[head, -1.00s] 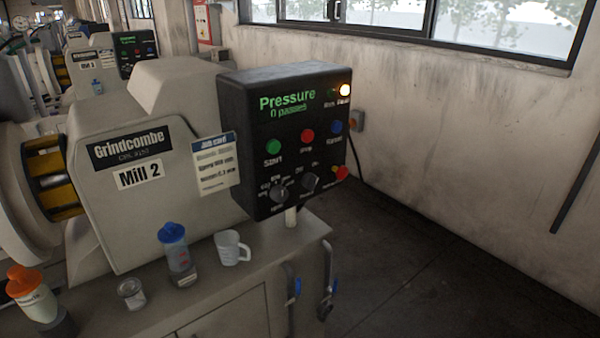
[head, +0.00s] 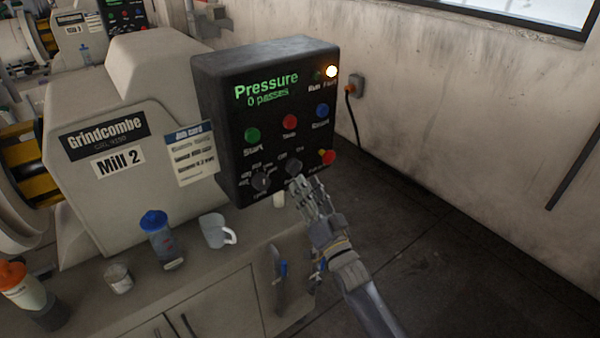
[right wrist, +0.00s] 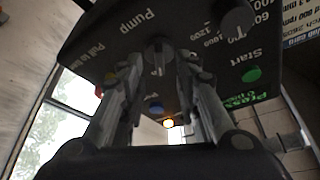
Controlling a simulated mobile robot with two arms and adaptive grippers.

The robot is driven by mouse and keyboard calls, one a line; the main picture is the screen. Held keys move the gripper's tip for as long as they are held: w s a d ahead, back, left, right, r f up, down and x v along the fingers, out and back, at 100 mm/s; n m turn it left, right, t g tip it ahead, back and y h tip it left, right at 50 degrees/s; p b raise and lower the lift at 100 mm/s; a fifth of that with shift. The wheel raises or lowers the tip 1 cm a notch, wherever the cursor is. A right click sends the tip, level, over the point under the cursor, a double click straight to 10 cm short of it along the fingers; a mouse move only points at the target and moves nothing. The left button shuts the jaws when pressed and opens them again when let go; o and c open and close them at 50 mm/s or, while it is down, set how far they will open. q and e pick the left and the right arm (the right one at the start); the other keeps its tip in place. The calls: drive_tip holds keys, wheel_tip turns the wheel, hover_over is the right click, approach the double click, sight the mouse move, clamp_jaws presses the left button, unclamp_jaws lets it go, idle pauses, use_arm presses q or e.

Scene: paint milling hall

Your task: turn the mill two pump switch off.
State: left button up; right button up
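The mill two control box (head: 265,150) stands beside the mill labelled Mill 2 (head: 120,160). Its pump switch (head: 293,168) is a dark knob low on the panel, partly hidden in the head view by my right gripper (head: 302,188). In the right wrist view the pump switch (right wrist: 158,60) sits below the word Pump. My right gripper (right wrist: 160,72) is open, with one finger on each side of the knob and small gaps showing. I cannot tell whether it touches the knob or which mark the knob points to. My left gripper is not in view.
Close by are a speed knob (head: 261,181), a red pull knob (head: 327,157), and green start (head: 252,135), red stop (head: 290,121) and blue reset (head: 322,110) buttons. An amber lamp (head: 331,72) is lit. A blue-capped bottle (head: 157,240) and white jug (head: 214,231) stand below.

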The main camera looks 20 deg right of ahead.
sight(298, 172)
drive_tip(key=shift+p+x, duration=0.3)
drive_tip(key=shift+x, duration=1.7)
clamp_jaws()
